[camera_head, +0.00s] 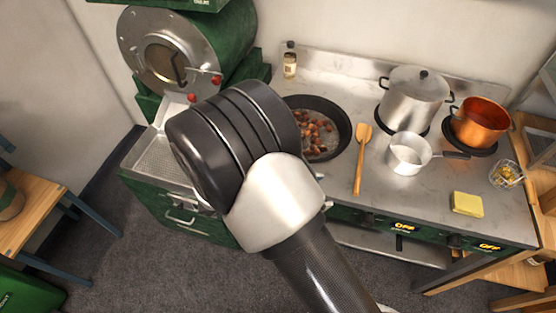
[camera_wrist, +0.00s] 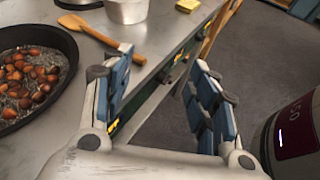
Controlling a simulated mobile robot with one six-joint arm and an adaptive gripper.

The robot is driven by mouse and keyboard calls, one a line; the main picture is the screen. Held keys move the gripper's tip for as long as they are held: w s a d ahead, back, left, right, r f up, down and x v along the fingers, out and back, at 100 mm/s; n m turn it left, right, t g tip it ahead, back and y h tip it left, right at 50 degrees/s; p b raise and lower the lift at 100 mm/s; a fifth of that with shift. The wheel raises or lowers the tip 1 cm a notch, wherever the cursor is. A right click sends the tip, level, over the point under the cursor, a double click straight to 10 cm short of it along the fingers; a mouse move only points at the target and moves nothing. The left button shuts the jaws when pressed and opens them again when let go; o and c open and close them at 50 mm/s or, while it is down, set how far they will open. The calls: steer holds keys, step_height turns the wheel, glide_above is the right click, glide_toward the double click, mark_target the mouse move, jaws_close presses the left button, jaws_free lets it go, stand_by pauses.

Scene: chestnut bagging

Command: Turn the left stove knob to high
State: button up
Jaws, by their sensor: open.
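The stove front (camera_head: 350,216) carries dark knobs with lit displays. The left knob (camera_head: 367,220) is small and dark in the head view, and the display (camera_head: 403,226) beside it reads OFF. The right knob (camera_head: 454,241) sits by another display (camera_head: 488,247) that also reads OFF. In the wrist view my gripper (camera_wrist: 163,66) is open and empty, its blue-padded fingers spread on either side of the stove's front edge. My arm hides the gripper in the head view. I cannot tell how close the fingers are to the left knob, which is not clear in the wrist view.
On the counter are a pan of chestnuts (camera_head: 342,126), a wooden spatula (camera_head: 360,160), a white saucepan (camera_head: 405,158), a steel pot (camera_head: 410,98), a copper pot (camera_head: 480,122) and butter (camera_head: 467,204). A green roaster (camera_head: 230,45) stands behind left. The floor (camera_wrist: 262,60) in front is clear.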

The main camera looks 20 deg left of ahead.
steer(key=s+a+f+n+t+y+p, duration=0.1)
steer(key=s+a+f+n+t+y, duration=0.3)
steer(key=f+n, duration=0.35)
steer(key=s+a+f+n+t+y, duration=0.3)
steer(key=a+f+n+y, duration=0.25)
steer(key=f, duration=0.25)
steer(key=s+a+f+n+t+y+p, duration=0.1)
steer(key=s+a+f+n+t+y, duration=0.3)
steer(key=f+n, duration=0.4)
steer(key=w+a+b, duration=0.1)
steer(key=w, duration=1.6)
steer(key=shift+a, duration=0.1)
steer(key=shift+c, duration=0.6)
steer(key=c, duration=1)
